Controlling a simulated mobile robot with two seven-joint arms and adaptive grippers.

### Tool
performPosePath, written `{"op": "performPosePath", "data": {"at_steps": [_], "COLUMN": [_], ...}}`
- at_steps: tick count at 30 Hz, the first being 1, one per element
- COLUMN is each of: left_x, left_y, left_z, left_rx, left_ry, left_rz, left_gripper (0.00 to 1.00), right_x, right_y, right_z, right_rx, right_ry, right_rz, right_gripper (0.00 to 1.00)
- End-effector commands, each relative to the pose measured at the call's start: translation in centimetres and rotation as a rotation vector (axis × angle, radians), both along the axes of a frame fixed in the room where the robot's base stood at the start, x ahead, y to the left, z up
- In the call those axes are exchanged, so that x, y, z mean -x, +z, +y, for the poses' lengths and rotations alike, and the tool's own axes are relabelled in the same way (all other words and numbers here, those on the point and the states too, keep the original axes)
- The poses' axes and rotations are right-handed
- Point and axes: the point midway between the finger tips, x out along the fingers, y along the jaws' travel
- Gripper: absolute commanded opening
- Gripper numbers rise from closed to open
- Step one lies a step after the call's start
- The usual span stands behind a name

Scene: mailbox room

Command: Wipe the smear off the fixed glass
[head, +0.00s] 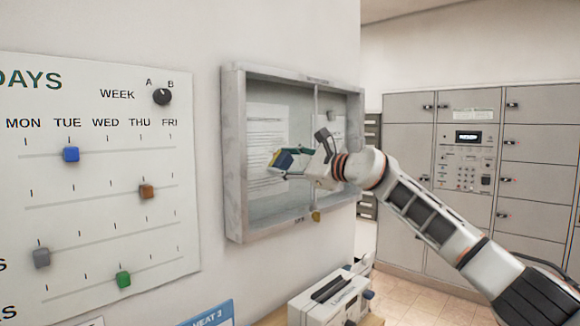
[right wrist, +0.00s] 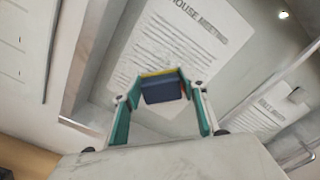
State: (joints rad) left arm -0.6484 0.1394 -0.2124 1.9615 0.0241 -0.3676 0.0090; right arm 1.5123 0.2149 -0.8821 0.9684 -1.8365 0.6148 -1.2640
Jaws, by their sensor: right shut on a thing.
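A grey-framed notice case (head: 236,165) hangs on the wall in the head view, split by an upright divider into two glazed panes. My right gripper (head: 290,161) is in front of the left pane (head: 268,206), close to the divider. It is shut on a small dark blue block with a yellow edge (head: 283,160). The right wrist view shows this block (right wrist: 163,89) between the fingertips, facing the pane and a printed sheet (right wrist: 178,50). I cannot tell whether the block touches the glass. I cannot make out a smear. My left gripper is out of view.
A board with sliders (head: 100,230) and a black knob (head: 161,96) is on the wall to the left. A boxy white device (head: 330,297) stands below the case. Grey lockers (head: 540,150) stand at the back right. A brass-coloured piece (head: 316,216) sits under the frame.

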Motion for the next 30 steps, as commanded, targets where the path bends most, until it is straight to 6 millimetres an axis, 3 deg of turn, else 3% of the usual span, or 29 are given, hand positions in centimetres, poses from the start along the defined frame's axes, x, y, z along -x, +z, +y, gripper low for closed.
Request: {"op": "performPosePath", "data": {"at_steps": [21,30], "left_x": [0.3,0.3], "left_y": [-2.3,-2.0], "left_z": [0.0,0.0], "left_rx": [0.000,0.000], "left_ry": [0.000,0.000], "left_rz": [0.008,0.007], "left_gripper": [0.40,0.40], "right_x": [3.0,3.4], "right_y": [-0.1,0.6], "right_z": [3.1,3.5], "right_rx": [0.001,-0.001], "right_ry": [0.001,0.001], "right_rz": [-0.001,-0.001], "right_gripper": [0.25,0.25]}}
